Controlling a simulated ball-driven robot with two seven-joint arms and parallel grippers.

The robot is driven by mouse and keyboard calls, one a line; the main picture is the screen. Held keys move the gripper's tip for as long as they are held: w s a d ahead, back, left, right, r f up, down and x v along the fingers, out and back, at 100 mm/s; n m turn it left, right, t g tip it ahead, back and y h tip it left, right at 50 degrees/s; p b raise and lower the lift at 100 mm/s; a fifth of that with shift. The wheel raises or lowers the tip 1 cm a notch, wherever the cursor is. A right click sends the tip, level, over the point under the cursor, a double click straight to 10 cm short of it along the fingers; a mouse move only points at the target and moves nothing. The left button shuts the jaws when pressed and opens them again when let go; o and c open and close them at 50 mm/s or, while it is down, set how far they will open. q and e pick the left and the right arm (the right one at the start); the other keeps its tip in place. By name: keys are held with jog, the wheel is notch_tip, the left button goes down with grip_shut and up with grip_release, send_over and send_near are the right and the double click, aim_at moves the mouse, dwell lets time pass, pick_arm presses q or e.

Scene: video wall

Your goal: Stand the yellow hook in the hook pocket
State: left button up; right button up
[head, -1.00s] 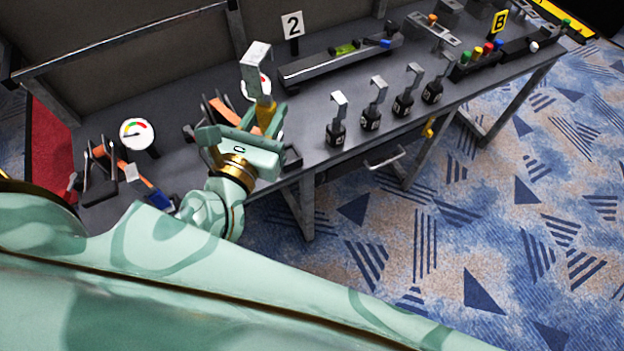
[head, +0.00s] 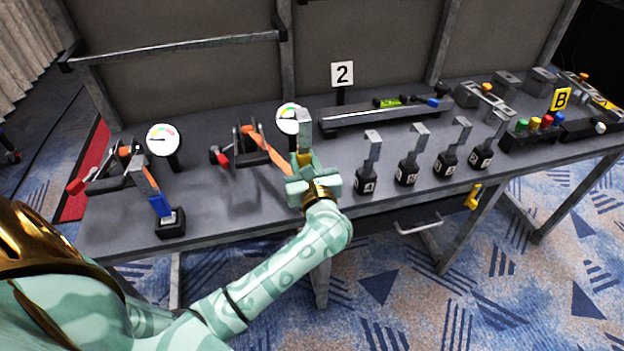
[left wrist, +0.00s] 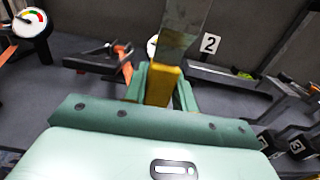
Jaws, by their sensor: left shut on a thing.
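My left gripper (head: 305,172) is shut on the yellow hook (head: 304,158) above the bench. The hook's yellow handle is between the fingers, and its flat metal shank (head: 304,130) points up, roughly upright. In the left wrist view the yellow handle (left wrist: 162,84) sits between the green fingers, with the metal shank rising out of the top of the picture. I cannot make out an empty hook pocket; the gripper and arm hide part of the bench. A blue-handled hook (head: 158,203) stands in a black block (head: 171,223) at the front left. My right gripper is out of view.
Several metal hooks stand in numbered black blocks (head: 365,187) to the right. Lever clamps (head: 265,158) and gauges (head: 163,140) stand left and behind the gripper. A long rail (head: 380,115) lies behind. The bench surface (head: 225,205) between the blue hook and the gripper is clear.

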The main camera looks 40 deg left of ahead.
pick_arm(q)
jog(key=shift+w+a+f+b, duration=0.1)
jog(key=shift+w+f+b, duration=0.25)
jog(key=shift+w+f, duration=0.7)
notch_tip(320, 180, down, 4)
jog(key=shift+w+r+b, duration=0.1)
jog(key=shift+w+b, duration=0.05)
jog(key=shift+b, duration=0.7)
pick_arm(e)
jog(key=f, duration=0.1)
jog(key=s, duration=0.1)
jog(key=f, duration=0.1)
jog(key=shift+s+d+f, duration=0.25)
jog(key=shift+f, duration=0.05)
pick_arm(q)
jog(key=shift+r, duration=0.1)
jog(key=o, duration=0.9)
jog(key=shift+f, duration=0.2)
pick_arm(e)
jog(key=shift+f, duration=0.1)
pick_arm(q)
jog(key=shift+r, duration=0.15)
